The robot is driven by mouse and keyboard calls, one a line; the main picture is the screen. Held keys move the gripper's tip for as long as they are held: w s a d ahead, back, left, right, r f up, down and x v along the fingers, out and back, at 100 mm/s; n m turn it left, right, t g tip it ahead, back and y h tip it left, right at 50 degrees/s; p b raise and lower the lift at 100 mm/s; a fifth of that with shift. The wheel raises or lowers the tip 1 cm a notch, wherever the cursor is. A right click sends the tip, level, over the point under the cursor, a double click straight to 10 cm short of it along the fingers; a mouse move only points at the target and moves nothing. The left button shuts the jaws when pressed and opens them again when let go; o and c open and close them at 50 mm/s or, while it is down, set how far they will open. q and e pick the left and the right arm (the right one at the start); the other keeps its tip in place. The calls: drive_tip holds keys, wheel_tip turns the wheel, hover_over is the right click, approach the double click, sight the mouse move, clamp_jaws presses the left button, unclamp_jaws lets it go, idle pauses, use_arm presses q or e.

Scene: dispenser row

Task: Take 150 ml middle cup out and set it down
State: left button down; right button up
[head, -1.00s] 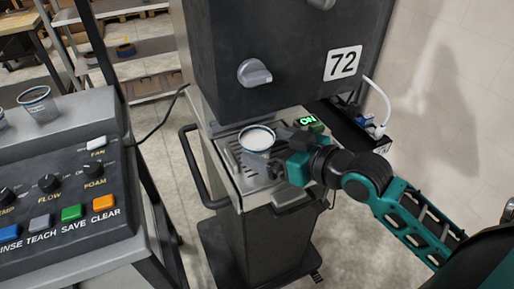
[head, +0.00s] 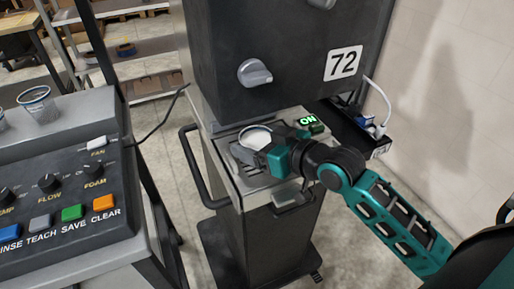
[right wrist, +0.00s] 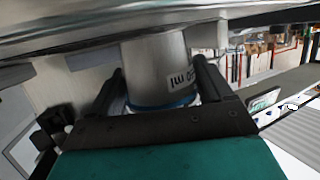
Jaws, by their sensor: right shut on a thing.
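A clear cup with a pale rim and white contents (head: 255,136) stands on or just above the slotted tray (head: 248,180) under the dispenser marked 72 (head: 270,80). My right gripper (head: 262,152) is shut on this cup from the front right and hides its lower near side. In the right wrist view the cup (right wrist: 155,60) appears upside down between the two dark fingers, with a blue band and a partly readable "ml" label. Whether its base touches the tray cannot be told. My left gripper is not in view.
A green ON light (head: 311,124) glows beside the tray. A control panel (head: 60,195) with knobs and coloured buttons stands at left, with another clear cup (head: 38,104) on its top ledge. A handle rail (head: 190,165) borders the dispenser's left side.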

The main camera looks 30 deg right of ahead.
drive_tip(key=c, duration=0.4)
drive_tip(key=shift+r, duration=0.15)
drive_tip(key=shift+r, duration=0.6)
drive_tip(key=s+d, duration=0.1)
drive_tip(key=s, duration=0.2)
drive_tip(key=s+d, duration=0.1)
drive_tip(key=s, duration=0.3)
drive_tip(key=s+d, duration=0.1)
drive_tip(key=s, duration=0.3)
drive_tip(key=shift+d+f+b, duration=0.1)
drive_tip(key=shift+d+b, duration=0.2)
drive_tip(key=shift+d, duration=0.1)
drive_tip(key=shift+s+d+p, duration=0.35)
drive_tip(key=shift+s+p, duration=0.1)
drive_tip(key=shift+s, duration=0.55)
drive_tip(key=shift+s+d+p, duration=0.4)
drive_tip(key=shift+s, duration=0.6)
drive_tip(key=shift+s+d+p, duration=0.35)
drive_tip(key=shift+s+p, duration=0.1)
drive_tip(key=shift+s, duration=0.55)
